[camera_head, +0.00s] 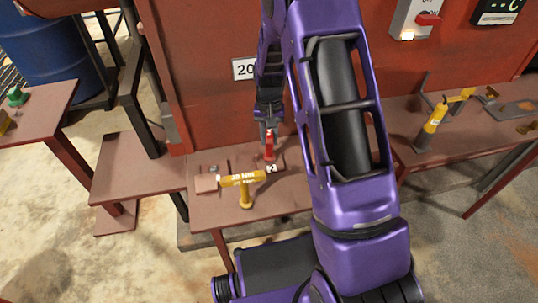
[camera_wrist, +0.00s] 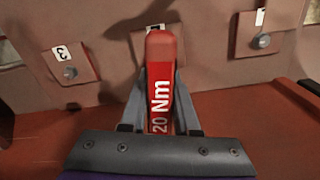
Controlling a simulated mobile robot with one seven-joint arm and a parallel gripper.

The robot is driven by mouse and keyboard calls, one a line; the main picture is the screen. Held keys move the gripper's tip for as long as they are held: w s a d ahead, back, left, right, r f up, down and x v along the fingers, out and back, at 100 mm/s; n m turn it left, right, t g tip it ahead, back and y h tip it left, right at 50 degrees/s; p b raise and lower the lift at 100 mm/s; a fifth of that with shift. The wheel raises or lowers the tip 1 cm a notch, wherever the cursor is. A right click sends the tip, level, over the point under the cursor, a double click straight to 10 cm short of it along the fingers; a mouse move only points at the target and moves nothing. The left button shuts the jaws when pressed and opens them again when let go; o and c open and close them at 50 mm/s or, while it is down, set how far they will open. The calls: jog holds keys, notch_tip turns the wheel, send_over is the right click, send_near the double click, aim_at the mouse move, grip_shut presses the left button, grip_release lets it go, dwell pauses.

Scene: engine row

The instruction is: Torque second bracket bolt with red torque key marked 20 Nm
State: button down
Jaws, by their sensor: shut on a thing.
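My gripper (camera_head: 268,128) is shut on the red torque key (camera_head: 269,147), just above the brown bench. In the wrist view the red key (camera_wrist: 160,75) sits between the two fingers (camera_wrist: 161,95), with "20 Nm" readable along it. Its far end reaches over the middle bracket (camera_wrist: 139,45), whose bolt is hidden behind the key. A label 2 (camera_head: 271,168) shows by the key in the head view. A bracket marked 3 (camera_wrist: 70,60) with a bolt is to the left in the wrist view. Another bracket (camera_wrist: 266,32) with a bolt is to the right. Whether the key touches a bolt is unclear.
A yellow key marked 30 Nm (camera_head: 242,180) stands on the bench (camera_head: 225,213) close in front of the red key. Another yellow tool (camera_head: 433,123) is on the right-hand bench (camera_head: 465,140). A red panel (camera_head: 205,85) rises behind. My arm hides part of the bench.

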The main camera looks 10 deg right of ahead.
jog(key=shift+r+p, duration=1.8)
jog(key=shift+r, duration=0.95)
